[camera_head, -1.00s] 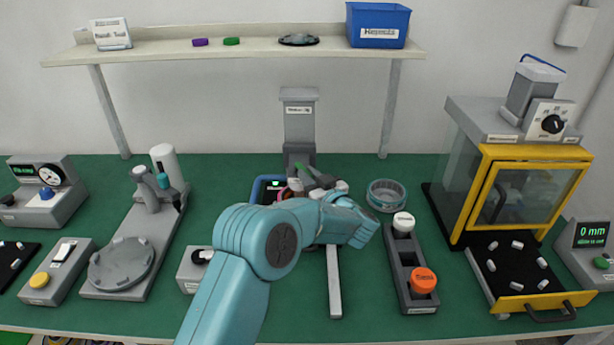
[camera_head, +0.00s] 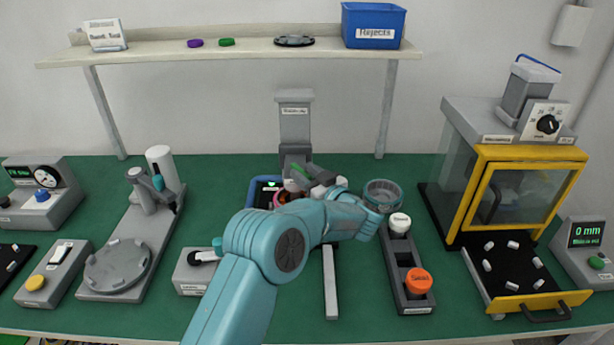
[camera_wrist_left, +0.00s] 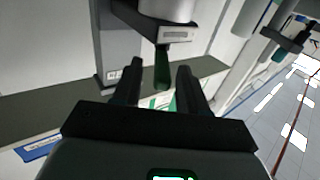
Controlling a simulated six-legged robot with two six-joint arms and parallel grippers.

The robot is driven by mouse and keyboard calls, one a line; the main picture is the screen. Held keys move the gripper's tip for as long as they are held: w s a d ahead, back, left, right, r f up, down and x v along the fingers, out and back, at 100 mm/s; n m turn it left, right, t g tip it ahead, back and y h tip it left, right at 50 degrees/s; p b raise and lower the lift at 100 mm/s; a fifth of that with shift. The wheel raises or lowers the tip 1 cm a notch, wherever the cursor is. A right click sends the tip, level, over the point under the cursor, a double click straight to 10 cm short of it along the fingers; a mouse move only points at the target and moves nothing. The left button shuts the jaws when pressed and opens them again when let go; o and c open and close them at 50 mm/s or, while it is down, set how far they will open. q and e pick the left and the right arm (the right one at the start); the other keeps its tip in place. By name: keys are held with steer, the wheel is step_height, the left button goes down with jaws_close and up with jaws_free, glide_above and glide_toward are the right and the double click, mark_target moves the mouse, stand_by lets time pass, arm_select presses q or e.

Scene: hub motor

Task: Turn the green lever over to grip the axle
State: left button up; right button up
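The green lever (camera_head: 299,172) sits at the front of the grey column station (camera_head: 295,122) at the middle back of the bench. In the left wrist view the lever (camera_wrist_left: 162,68) hangs below a grey labelled block, between the two dark fingers of my left gripper (camera_wrist_left: 158,72). The fingers are spread, with a gap on both sides of the lever. In the head view my left gripper (camera_head: 318,180) is at the station, partly hidden by my teal arm. The axle cannot be made out. My right gripper is not in view.
A teal-rimmed ring part (camera_head: 383,193) lies just right of my arm. A grey block with white and orange caps (camera_head: 407,275) stands in front of it. A yellow-framed cabinet (camera_head: 522,200) with an open drawer is at right. A blue bin (camera_head: 374,25) sits on the shelf.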

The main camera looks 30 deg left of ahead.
arm_select(q)
steer(key=shift+d+f, duration=0.1)
steer(key=shift+s+d+f, duration=0.1)
steer(key=shift+d, duration=0.15)
steer(key=b+v, duration=0.2)
steer(key=v, duration=1.3)
steer(key=shift+s+d, duration=0.2)
steer(key=shift+d, duration=0.15)
